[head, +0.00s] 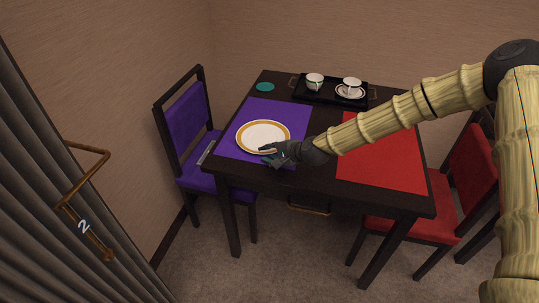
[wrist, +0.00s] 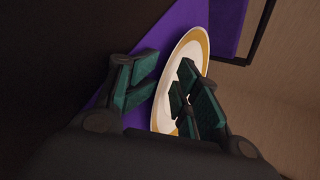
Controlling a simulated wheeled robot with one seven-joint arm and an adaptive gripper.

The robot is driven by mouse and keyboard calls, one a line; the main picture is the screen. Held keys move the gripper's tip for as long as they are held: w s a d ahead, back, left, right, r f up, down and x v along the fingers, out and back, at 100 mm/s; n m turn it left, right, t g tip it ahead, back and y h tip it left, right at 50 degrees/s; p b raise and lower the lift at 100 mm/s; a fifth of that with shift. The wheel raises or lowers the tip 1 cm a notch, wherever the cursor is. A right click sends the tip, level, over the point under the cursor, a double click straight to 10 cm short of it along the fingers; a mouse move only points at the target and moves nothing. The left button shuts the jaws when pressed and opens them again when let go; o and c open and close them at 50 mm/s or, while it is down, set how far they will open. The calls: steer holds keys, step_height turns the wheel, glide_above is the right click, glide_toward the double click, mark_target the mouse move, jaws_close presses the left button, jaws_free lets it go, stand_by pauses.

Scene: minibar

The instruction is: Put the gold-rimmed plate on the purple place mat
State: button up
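The white plate with a gold rim (head: 263,135) lies over the purple place mat (head: 273,108) at the table's left side. It looks level and appears to rest on the mat. My gripper (head: 269,155) is at the plate's front right edge, with one finger over the rim and the other outside and below it. In the wrist view, the fingers (wrist: 165,88) are spread apart with a gap, and the plate (wrist: 193,48) shows between and behind them. The purple mat (wrist: 182,22) shows beside the plate. Contact between fingers and rim is not clear.
A black tray (head: 318,96) with two cups stands at the table's back. A teal coaster (head: 265,87) lies back left. A red place mat (head: 375,165) covers the right side beneath my arm. A purple chair (head: 188,115) and a red chair (head: 475,165) flank the dark table.

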steer(key=shift+v, duration=4.05)
